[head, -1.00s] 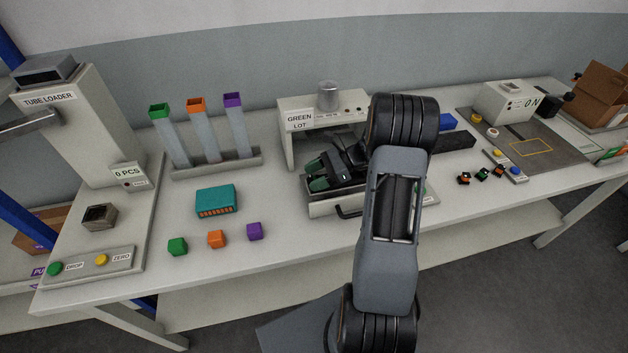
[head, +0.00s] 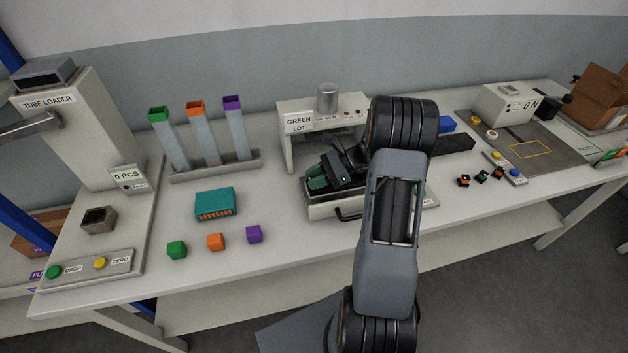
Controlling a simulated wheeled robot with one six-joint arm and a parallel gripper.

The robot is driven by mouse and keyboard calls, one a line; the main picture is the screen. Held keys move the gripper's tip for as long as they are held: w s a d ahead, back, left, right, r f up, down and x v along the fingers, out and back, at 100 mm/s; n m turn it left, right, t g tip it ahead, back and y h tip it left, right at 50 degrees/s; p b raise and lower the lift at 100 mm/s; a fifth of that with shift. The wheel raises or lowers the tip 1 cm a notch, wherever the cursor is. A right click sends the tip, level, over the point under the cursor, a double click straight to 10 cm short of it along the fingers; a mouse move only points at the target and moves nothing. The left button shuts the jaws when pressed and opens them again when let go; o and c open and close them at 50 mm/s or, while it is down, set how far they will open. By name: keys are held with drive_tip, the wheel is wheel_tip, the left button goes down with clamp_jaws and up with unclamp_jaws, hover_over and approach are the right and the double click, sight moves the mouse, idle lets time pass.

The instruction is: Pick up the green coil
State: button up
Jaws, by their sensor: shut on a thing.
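Green material, which I take to be the green coil (head: 316,184), shows at the left end of a light tray (head: 335,208) below the GREEN LOT frame. My gripper (head: 332,172) is low over that tray, with its dark fingers closed together against the green. The fingers and my arm hide most of what is between them, so its full shape cannot be told. I cannot see a gap between the green and the tray.
The GREEN LOT frame (head: 299,122) stands close behind my gripper, with a metal cylinder (head: 327,97) on top. A teal block (head: 215,203) and green, orange and purple cubes (head: 215,242) lie left. Several small dark parts (head: 482,176) lie right. The front table strip is clear.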

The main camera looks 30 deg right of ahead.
wheel_tip(320, 180, up, 3)
drive_tip(key=shift+f, duration=0.1)
drive_tip(key=s+r+b, duration=0.1)
drive_tip(key=s+r, duration=0.9)
drive_tip(key=s, duration=0.4)
drive_tip(key=shift+a, duration=0.25)
